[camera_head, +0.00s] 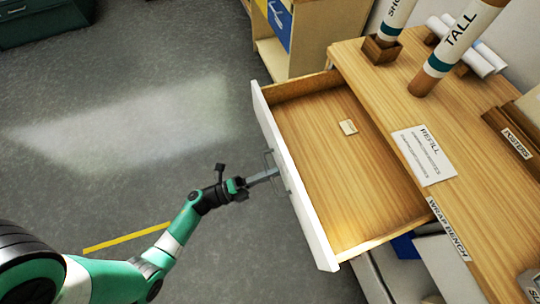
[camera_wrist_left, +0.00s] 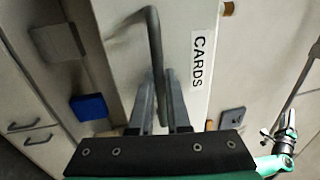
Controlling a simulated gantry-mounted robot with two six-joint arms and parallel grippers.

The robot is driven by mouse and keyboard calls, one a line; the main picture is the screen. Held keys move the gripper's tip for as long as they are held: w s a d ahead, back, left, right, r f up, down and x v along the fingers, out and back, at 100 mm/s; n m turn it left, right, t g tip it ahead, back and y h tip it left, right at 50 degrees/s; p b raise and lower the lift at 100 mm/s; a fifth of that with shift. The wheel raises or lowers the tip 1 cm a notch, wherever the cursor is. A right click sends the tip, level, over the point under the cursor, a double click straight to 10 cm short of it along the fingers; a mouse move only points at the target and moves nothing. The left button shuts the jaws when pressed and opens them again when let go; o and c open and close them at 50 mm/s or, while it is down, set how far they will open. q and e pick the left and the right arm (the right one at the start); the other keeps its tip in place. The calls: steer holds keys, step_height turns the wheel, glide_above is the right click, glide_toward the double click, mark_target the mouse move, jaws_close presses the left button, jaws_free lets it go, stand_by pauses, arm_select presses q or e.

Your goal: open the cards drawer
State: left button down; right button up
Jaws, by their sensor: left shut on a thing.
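The cards drawer (camera_head: 272,150) is pulled out from the wooden bench, its inside showing in the head view. Its pale front carries a CARDS label (camera_wrist_left: 198,62), read in the left wrist view. A grey bar handle (camera_wrist_left: 155,45) stands off the front. My left gripper (camera_head: 272,174) is at the outer side of the front, shut on the handle; its fingers (camera_wrist_left: 162,100) close around the bar in the left wrist view. A small pale card (camera_head: 348,127) lies on the drawer floor. What looks like part of my right arm shows at the wrist view's right edge; its jaws are unclear.
A wooden shelf unit (camera_head: 315,40) stands beyond the drawer. Grey floor left of the drawer is clear.

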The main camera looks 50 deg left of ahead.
arm_select(q)
steer(key=c, duration=0.9)
jaws_free()
steer(key=shift+s, duration=0.1)
steer(key=p+v, duration=0.1)
steer(key=v, duration=1)
steer(key=shift+s+a+f, duration=0.1)
steer(key=shift+s, duration=0.1)
